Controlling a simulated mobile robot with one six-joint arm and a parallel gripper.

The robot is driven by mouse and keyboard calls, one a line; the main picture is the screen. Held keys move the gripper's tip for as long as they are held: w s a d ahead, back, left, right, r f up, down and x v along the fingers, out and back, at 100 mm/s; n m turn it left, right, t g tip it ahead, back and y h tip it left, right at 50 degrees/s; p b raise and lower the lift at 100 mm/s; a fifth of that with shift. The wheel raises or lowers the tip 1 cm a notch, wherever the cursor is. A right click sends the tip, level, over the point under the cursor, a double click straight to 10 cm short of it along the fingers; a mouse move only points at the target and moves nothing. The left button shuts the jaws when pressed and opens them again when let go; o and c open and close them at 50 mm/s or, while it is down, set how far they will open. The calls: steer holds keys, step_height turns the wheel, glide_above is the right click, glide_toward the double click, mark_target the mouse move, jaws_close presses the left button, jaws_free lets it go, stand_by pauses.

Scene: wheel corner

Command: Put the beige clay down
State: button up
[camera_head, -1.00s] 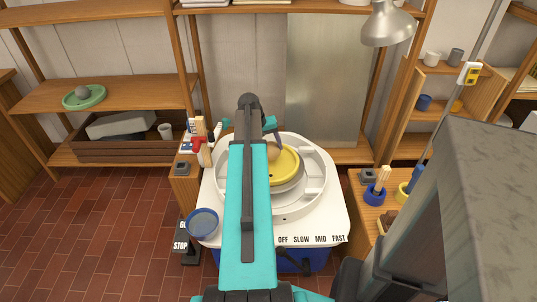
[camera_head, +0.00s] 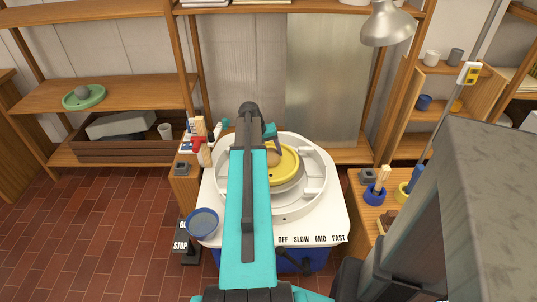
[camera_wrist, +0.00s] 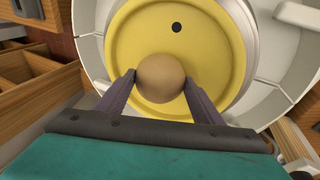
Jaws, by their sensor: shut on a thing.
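The beige clay (camera_wrist: 160,78) is a round ball between my gripper's two fingers in the wrist view. My gripper (camera_wrist: 160,88) is shut on it, one finger on each side. Whether the ball touches the disc I cannot tell. In the head view, the clay (camera_head: 274,157) shows at the left part of the yellow disc (camera_head: 289,168), partly hidden by my arm. The fingertips are mostly hidden there.
A white splash pan (camera_head: 318,185) surrounds the disc on the white wheel table (camera_head: 335,222). A blue-rimmed bowl (camera_head: 203,222) is at its front left. Bottles and tools (camera_head: 201,138) stand close on the left. A blue tool cup (camera_head: 375,196) is at right, and a lamp (camera_head: 388,24) hangs above.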

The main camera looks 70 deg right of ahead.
steer(key=o, duration=1.5)
steer(key=shift+r, duration=0.1)
steer(key=shift+v, duration=5.95)
steer(key=shift+w, duration=0.1)
